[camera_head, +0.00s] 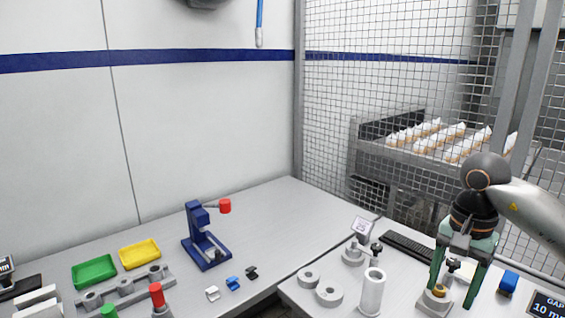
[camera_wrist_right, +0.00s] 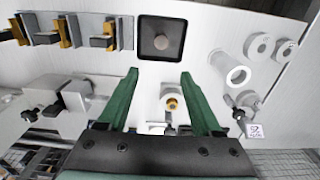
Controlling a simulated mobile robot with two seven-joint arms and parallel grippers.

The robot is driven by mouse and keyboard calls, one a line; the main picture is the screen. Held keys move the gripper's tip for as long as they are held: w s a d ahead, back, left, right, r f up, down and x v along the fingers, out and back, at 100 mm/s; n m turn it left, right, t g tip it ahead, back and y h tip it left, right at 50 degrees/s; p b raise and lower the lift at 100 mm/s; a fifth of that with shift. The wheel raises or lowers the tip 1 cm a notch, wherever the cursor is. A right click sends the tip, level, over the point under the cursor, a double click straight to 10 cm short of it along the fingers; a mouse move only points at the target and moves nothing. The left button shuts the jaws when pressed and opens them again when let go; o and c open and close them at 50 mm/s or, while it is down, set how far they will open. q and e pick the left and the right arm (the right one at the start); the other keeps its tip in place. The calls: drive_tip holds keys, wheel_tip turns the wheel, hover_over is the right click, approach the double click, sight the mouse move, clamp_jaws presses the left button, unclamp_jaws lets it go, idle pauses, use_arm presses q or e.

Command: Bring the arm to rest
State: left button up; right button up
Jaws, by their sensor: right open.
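My right gripper (camera_head: 450,294) hangs with its green fingers pointing down over the right-hand table (camera_head: 398,292). Its fingers are spread open and nothing is held between them. In the right wrist view the open fingers (camera_wrist_right: 159,74) also show empty. A small grey fixture with a brass-coloured ring (camera_head: 439,291) stands low near the fingertips; in the wrist view the brass ring (camera_wrist_right: 172,104) appears between the fingers. I cannot tell whether a finger touches the fixture. My right arm comes in from the right edge. My left gripper is not in view.
A white cylinder (camera_head: 372,291) and two grey rings (camera_head: 328,292) stand left of the gripper. A blue block (camera_head: 509,281) and a "GAP 10 mm" display (camera_head: 547,306) are at its right. A mesh fence (camera_head: 385,85) rises behind. The left table holds a blue press (camera_head: 197,222) and coloured trays.

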drive_tip(key=s+a+f+m+g+y+p, duration=0.1)
drive_tip(key=s+a+f+y, duration=0.2)
drive_tip(key=a, duration=0.7)
drive_tip(key=s+a+f+m+g+y+p, duration=0.1)
drive_tip(key=a+f+y, duration=0.3)
drive_tip(key=a, duration=0.5)
drive_tip(key=s+a+r+m+t+y+p, duration=0.15)
drive_tip(key=a+r+m+t+y, duration=0.4)
drive_tip(key=a+m+y, duration=0.85)
drive_tip(key=w+d+f+m+t+h+p, duration=0.1)
drive_tip(key=d+f+m+t+h, duration=0.55)
drive_tip(key=m, duration=0.95)
drive_tip(key=w+d+f+m+t+h+p, duration=0.1)
drive_tip(key=d+f+m+t+h, duration=0.55)
drive_tip(key=m, duration=0.85)
drive_tip(key=s+d+f+m+g+h, duration=0.3)
drive_tip(key=s+f+m, duration=0.3)
drive_tip(key=s+f, duration=0.2)
drive_tip(key=s+d+f+m+g+h, duration=0.2)
drive_tip(key=s+d+f+m+g, duration=0.2)
drive_tip(key=s+f+m, duration=0.3)
drive_tip(key=shift+s+d+f+h, duration=0.15)
drive_tip(key=shift+s+f+h, duration=0.25)
drive_tip(key=shift+s+f, duration=0.3)
